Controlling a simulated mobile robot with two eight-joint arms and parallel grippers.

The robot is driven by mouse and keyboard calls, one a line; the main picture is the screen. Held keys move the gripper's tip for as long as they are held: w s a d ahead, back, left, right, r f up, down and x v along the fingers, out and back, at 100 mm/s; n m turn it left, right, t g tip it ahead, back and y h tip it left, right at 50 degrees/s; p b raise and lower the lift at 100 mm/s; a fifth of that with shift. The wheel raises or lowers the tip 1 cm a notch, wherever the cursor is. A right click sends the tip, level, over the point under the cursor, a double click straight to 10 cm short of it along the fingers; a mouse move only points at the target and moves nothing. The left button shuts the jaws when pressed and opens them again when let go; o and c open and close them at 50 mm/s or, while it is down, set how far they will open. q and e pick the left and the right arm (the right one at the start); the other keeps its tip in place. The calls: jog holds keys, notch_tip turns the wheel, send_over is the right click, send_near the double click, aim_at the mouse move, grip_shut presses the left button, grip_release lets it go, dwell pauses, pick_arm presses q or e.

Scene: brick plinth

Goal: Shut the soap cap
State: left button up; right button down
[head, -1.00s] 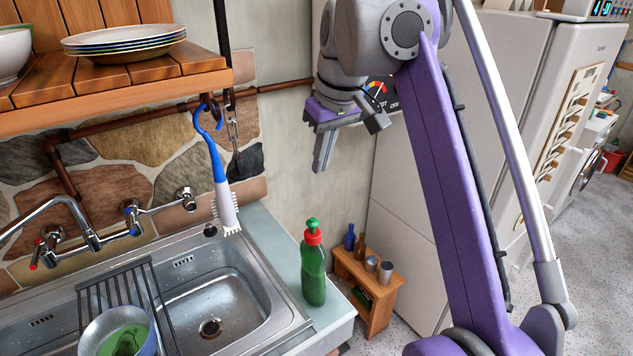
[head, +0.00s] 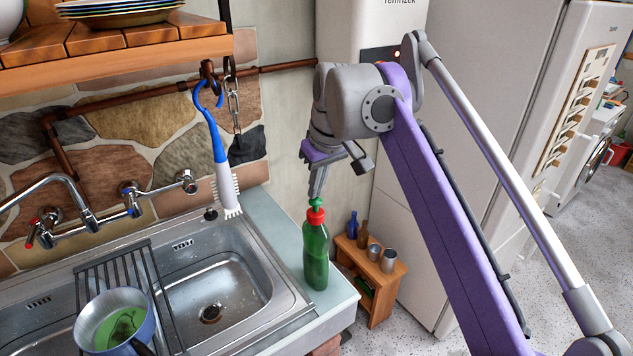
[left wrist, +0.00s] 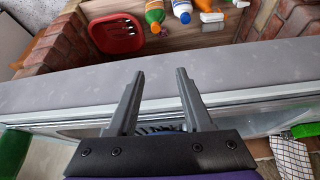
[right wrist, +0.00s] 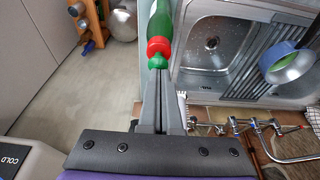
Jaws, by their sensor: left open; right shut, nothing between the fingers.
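The green soap bottle (head: 315,257) stands upright on the pale counter strip right of the sink. It has a red collar (head: 315,215) and a green cap (head: 316,203) on top. My right gripper (head: 316,192) is shut and empty, pointing down with its fingertips right at the green cap. In the right wrist view the shut fingertips (right wrist: 158,75) meet or overlap the cap (right wrist: 157,62); I cannot tell if they press on it. The left wrist view shows my left gripper (left wrist: 157,75) open and empty, away from this bottle.
The steel sink (head: 225,290) lies left of the bottle, with a pot (head: 115,325) on its rack. A blue-white brush (head: 222,170) hangs above the sink's back corner. A small wooden shelf (head: 370,265) stands low behind the bottle. The left wrist view shows a red basin (left wrist: 115,35).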

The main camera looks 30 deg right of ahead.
notch_tip(320, 180, down, 2)
jog(key=shift+s+f, duration=0.1)
jog(key=shift+s+a, duration=0.1)
pick_arm(q)
jog(key=shift+s+f, duration=0.15)
jog(key=shift+f, duration=0.05)
pick_arm(e)
jog(key=shift+r, duration=0.55)
pick_arm(q)
notch_tip(320, 180, up, 7)
jog(key=w+p, duration=0.1)
jog(key=p, duration=0.3)
jog(key=shift+w+d+t+p, duration=0.2)
jog(key=shift+w+t+p, duration=0.1)
jog(key=shift+w+p, duration=0.1)
pick_arm(e)
jog(key=w+v, duration=0.1)
jog(key=v, duration=1.2)
jog(key=shift+r, duration=0.3)
pick_arm(q)
jog(key=shift+s, duration=0.1)
pick_arm(e)
jog(key=shift+f, duration=0.1)
